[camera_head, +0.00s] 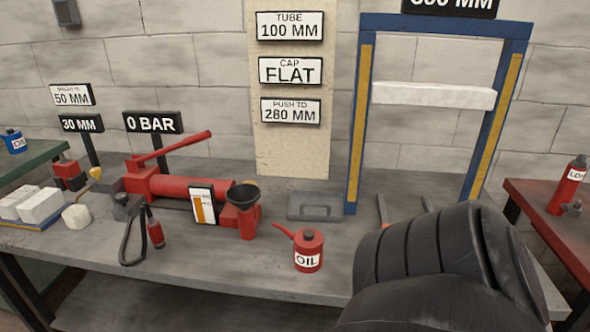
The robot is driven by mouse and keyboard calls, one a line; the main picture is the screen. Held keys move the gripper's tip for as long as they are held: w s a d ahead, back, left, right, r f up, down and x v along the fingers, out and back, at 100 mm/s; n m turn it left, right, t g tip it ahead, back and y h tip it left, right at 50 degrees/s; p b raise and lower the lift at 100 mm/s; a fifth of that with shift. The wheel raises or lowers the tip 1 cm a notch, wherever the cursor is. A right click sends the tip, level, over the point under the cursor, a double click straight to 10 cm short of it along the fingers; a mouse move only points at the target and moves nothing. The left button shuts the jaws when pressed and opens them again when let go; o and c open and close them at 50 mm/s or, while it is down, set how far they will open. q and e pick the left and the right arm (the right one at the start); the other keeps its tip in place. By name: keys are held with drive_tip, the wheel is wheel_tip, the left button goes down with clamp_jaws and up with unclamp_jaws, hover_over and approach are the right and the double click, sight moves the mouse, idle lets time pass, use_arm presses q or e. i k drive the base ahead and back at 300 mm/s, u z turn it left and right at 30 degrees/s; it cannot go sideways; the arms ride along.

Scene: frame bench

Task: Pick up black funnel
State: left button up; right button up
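The black funnel (243,194) sits wide mouth up on top of a small red cylinder (248,221), at the right end of the red pump body (180,187). Its lower part is hidden inside or behind the cylinder's top. Nothing is touching the funnel from my side. My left gripper is not in view. A large black part of my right arm fills the lower right, well to the right of the funnel. Two thin grey and orange prongs (383,210) show just past it; I cannot tell whether they are my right gripper's fingertips.
A red oil can (308,251) stands right of the funnel, with its spout toward it. A gauge card (202,206) stands close left. A grey block (315,206) lies behind right. A blue frame (355,130) rises at the back. The front middle of the bench (215,270) is clear.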

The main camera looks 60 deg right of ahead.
sight(242, 197)
drive_tip(key=u, duration=0.45)
drive_tip(key=k, duration=0.15)
drive_tip(key=z, duration=1.65)
